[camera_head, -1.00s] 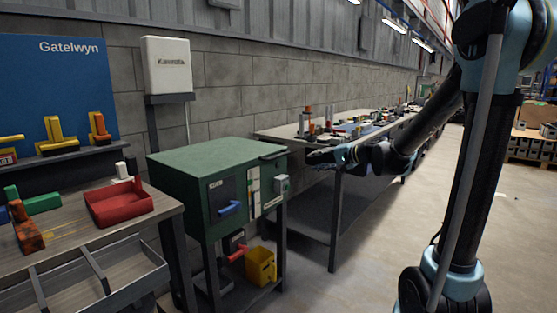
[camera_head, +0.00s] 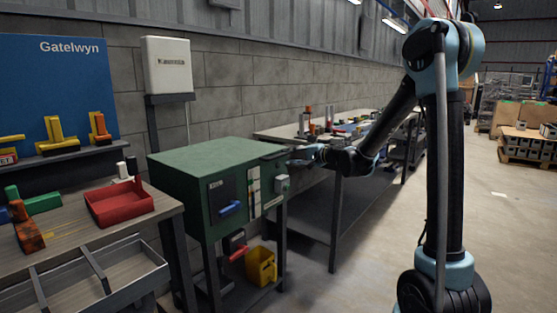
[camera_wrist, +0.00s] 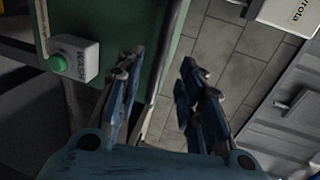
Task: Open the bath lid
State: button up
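The bath is a green cabinet (camera_head: 195,205) on a dark stand, and its flat green lid (camera_head: 215,155) is closed. A dark bar handle (camera_head: 274,153) runs along the lid's right end. My gripper (camera_head: 298,156) is just right of that handle, at about lid height. In the wrist view my gripper (camera_wrist: 160,62) is open, with nothing held. A dark bar (camera_wrist: 152,105), seemingly the handle, runs between the spread blue fingers, nearer the left one. Whether a finger touches it I cannot tell.
A white box with a green button (camera_wrist: 72,60), marked WASH, sticks out from the cabinet near my left finger. A red tray (camera_head: 118,205) stands on the left bench. A cluttered bench (camera_head: 310,128) stands behind my arm. A yellow bin (camera_head: 262,266) sits below.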

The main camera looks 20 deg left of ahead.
aim_at(280, 156)
jog(key=x, duration=0.8)
jog(key=shift+c, duration=0.4)
grip_shut()
